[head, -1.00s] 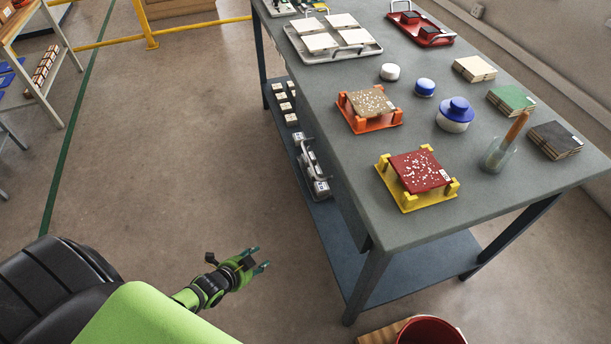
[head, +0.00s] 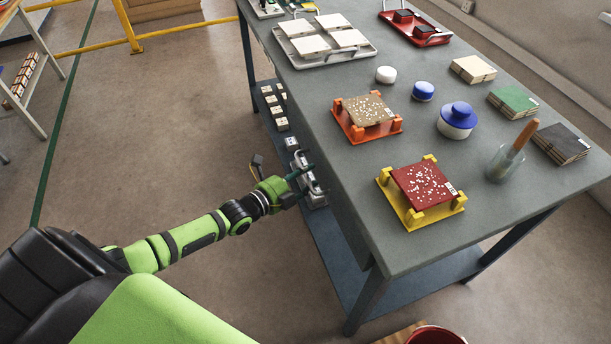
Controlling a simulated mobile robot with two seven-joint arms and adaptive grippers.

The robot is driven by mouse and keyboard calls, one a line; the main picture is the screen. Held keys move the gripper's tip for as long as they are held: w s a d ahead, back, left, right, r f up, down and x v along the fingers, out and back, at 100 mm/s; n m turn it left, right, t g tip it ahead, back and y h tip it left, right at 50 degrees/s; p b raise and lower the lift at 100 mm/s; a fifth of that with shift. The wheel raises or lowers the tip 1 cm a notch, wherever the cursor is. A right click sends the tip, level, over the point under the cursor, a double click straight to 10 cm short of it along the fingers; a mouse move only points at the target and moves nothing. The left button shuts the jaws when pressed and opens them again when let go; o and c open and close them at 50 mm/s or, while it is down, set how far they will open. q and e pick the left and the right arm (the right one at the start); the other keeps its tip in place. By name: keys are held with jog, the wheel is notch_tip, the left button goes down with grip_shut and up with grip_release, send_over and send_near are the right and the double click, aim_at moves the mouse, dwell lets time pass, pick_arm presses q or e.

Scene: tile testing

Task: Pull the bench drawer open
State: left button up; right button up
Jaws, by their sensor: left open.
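The grey workbench (head: 510,205) runs along the right side of the head view. Under its left edge is a dark front panel (head: 347,215), seen at a steep angle; it looks like the drawer front, flush with the bench. I cannot make out its handle. My left gripper (head: 304,180) is open at the bench's left side, just left of that panel and below the top's height. Its fingers overlap the white and grey items on the lower shelf in the picture; I see no contact. My right gripper is not in view.
On the top stand a yellow stand with a red tile (head: 422,184), an orange stand with a tan tile (head: 367,109), a blue-lidded jar (head: 457,119) and a glass with a brush (head: 503,163). A red bucket (head: 436,335) is on the floor. Floor left of the bench is clear.

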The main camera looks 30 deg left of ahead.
pick_arm(q)
jog(key=shift+w, duration=0.3)
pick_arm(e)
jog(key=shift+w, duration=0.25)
pick_arm(q)
grip_shut()
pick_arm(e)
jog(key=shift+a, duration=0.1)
